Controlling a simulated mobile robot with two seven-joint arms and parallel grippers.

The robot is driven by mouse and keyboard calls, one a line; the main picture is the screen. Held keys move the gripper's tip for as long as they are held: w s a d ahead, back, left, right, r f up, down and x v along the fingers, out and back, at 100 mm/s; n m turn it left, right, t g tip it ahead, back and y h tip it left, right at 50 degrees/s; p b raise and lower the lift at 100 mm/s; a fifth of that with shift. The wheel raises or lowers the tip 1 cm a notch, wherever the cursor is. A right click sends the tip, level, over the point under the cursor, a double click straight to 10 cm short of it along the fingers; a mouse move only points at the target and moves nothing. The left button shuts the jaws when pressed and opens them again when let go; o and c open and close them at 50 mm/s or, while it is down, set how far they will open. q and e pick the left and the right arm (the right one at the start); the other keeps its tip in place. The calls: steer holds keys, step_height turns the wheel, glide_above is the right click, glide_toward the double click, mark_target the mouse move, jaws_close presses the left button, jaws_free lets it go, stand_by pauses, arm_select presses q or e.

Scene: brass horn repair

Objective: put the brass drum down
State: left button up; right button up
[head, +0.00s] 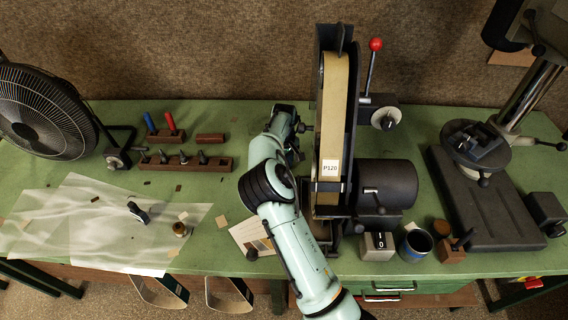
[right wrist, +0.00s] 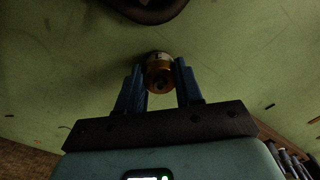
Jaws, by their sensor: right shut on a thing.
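The brass drum (right wrist: 158,76) is a short brass-coloured cylinder in the right wrist view, end face towards the camera. My right gripper (right wrist: 159,85) has its two blue fingers shut on it, one on each side. Green bench top shows behind the drum; I cannot tell whether the drum touches it. In the head view my right arm reaches up over the bench, left of the belt sander, and the held drum is not clearly visible there. My left gripper is in neither view.
The belt sander (head: 334,120) stands close right of my arm. A wooden tool rack (head: 185,164) and a fan (head: 45,112) are to the left. A clear sheet (head: 85,225) with small parts lies at front left. A drill press base (head: 480,205) is at right.

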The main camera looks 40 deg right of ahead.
steer(key=shift+f, duration=0.2)
steer(key=o, duration=1.1)
